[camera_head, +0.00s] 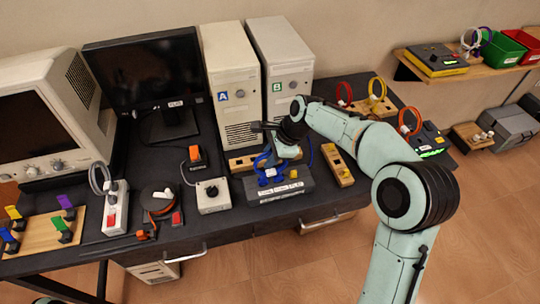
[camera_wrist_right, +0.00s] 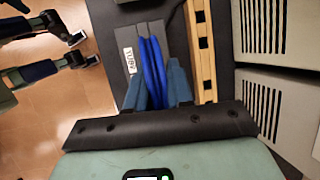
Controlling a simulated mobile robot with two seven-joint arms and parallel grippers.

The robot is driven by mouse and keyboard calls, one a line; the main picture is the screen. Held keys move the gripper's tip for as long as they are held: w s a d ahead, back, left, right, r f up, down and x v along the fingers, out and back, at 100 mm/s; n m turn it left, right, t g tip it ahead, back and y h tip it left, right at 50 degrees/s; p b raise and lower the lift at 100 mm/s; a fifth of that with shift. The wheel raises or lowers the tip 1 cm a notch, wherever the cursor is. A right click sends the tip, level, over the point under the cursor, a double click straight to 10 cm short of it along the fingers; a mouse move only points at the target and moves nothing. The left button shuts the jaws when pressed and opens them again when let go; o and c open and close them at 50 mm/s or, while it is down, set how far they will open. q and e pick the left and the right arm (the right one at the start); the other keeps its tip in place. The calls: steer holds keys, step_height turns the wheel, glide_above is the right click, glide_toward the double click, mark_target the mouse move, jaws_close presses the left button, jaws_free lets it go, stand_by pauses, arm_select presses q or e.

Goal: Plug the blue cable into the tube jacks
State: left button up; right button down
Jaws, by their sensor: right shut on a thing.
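The blue cable (camera_head: 270,172) is a bent, looped blue cord over a dark grey box (camera_head: 293,188) at the table's front middle. The box has a white label, which seems to begin with "TUB" in the right wrist view (camera_wrist_right: 131,60). My right gripper (camera_head: 268,157) reaches down from above and is shut on the blue cable. In the right wrist view, two blue strands of the cable (camera_wrist_right: 153,62) run between its blue-grey fingers (camera_wrist_right: 157,85). The cable's ends are hidden, and I cannot tell whether either sits in a jack. My left gripper is not clearly in view.
A wooden strip with dark square holes (camera_wrist_right: 203,50) lies beside the box. A small wooden block (camera_head: 338,166) stands to its right, a white switch box (camera_head: 213,196) to its left. Two computer towers (camera_head: 232,85) stand behind. An orange-topped plug (camera_head: 195,156) and cable reel (camera_head: 158,200) are farther left.

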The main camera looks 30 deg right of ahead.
steer(key=shift+c, duration=1.4)
jaws_free()
arm_select(q)
steer(key=w+r+p, duration=0.2)
steer(key=r, duration=0.1)
steer(key=w+r+p, duration=0.1)
steer(key=r+p, duration=0.1)
arm_select(e)
steer(key=v, duration=0.7)
steer(key=shift+r, duration=0.2)
arm_select(q)
steer(key=shift+s, duration=0.15)
arm_select(e)
steer(key=shift+s+d, duration=0.1)
